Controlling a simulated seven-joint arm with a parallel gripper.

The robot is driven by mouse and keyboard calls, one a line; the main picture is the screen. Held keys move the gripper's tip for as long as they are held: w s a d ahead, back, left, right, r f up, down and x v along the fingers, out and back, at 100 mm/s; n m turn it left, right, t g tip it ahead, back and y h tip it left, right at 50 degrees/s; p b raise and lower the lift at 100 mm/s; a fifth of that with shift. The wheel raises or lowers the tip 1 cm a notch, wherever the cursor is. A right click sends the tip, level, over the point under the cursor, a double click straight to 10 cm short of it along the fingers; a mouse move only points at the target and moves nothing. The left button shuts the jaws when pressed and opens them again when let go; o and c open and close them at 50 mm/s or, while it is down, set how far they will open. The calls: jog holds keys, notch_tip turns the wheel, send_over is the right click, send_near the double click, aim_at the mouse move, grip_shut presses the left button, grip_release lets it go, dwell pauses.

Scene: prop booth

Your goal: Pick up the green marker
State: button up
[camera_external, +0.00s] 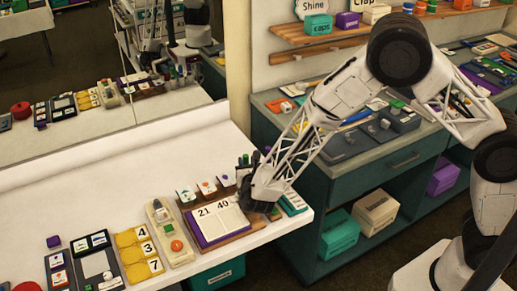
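My gripper (262,203) is low over the right end of the white counter (120,190), beside an open book with the numbers 21 and 40 (218,220). Its fingers are small and dark here, and I cannot tell whether they are open or shut. A small green tip (245,158), likely the green marker, shows just behind the gripper, close to it. The gripper hides most of what stands there, and I cannot tell whether they touch. The mirror behind the counter shows upright colored markers (172,72) at that end.
The counter's back strip is clear.

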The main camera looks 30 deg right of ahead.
jog(key=shift+x, duration=1.35)
grip_shut()
